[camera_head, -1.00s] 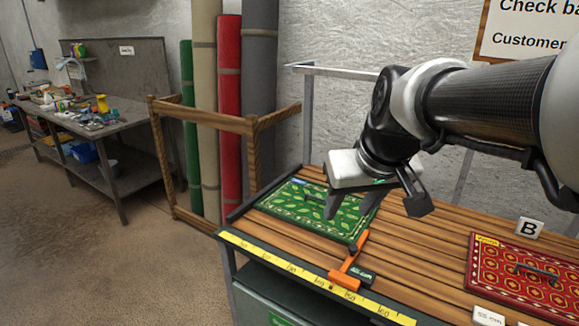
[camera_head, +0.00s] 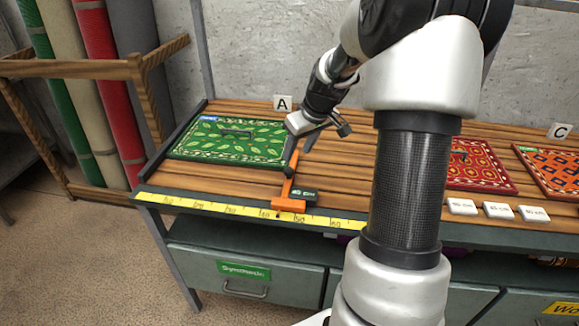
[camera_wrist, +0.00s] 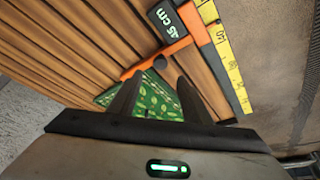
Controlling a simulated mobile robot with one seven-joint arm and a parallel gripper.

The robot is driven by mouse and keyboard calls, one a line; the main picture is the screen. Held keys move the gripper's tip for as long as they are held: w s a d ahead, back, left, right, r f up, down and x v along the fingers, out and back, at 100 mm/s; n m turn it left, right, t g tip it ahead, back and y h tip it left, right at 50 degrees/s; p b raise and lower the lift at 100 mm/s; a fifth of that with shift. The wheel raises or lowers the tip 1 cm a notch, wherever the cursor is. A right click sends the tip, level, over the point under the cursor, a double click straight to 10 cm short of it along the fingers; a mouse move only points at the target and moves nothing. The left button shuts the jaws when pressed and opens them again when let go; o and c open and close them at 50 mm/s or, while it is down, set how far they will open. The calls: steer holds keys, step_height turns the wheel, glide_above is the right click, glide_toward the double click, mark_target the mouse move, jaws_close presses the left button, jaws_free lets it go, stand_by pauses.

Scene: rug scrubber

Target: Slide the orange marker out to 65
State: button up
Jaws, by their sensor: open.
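The orange marker (camera_head: 289,188) lies on the slatted table by the right edge of the green leaf rug (camera_head: 236,150). Its crosspiece sits on the yellow tape scale (camera_head: 232,209) at the front edge, and its dark tag reads 45 cm. My gripper (camera_head: 299,152) is open and empty, near the marker's far end at the rug's right edge. In the wrist view, the two fingers (camera_wrist: 160,80) are apart, with the marker's arm (camera_wrist: 160,58) showing just beyond their tips. Whether they touch it I cannot tell. The scale's far right part is hidden behind my arm.
The rug lies against a dark rail at the table's left. Right of the marker, the slats are bare up to my arm. Beyond it are a red rug (camera_head: 482,166), an orange rug (camera_head: 556,166) and white tiles (camera_head: 498,210). Drawers (camera_head: 243,274) sit below.

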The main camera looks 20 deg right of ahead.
mark_target(290, 170)
steer(key=x, duration=0.9)
steer(key=shift+f, duration=0.2)
jaws_close()
